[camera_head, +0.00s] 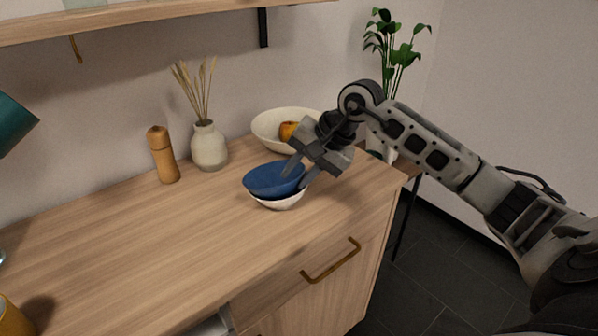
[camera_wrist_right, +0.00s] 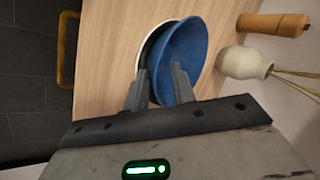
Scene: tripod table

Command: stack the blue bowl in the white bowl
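The blue bowl (camera_head: 262,184) sits inside the white bowl (camera_head: 283,204) near the front right of the wooden top, a little tilted and off-centre. In the right wrist view the blue bowl (camera_wrist_right: 190,48) covers most of the white bowl (camera_wrist_right: 143,57), whose rim shows on the left. My right gripper (camera_head: 299,176) is at the blue bowl's right rim, one finger inside and one outside. In the wrist view its fingers (camera_wrist_right: 160,92) stand apart with the blue wall between them; contact is unclear. My left gripper is out of view.
A cream bowl (camera_head: 268,128) with an orange fruit (camera_head: 288,131) stands behind. A pale vase (camera_head: 209,148) with dried stems and a wooden mill (camera_head: 162,155) stand at the back. The left counter (camera_head: 130,240) is mostly clear. A shelf (camera_head: 150,18) hangs above.

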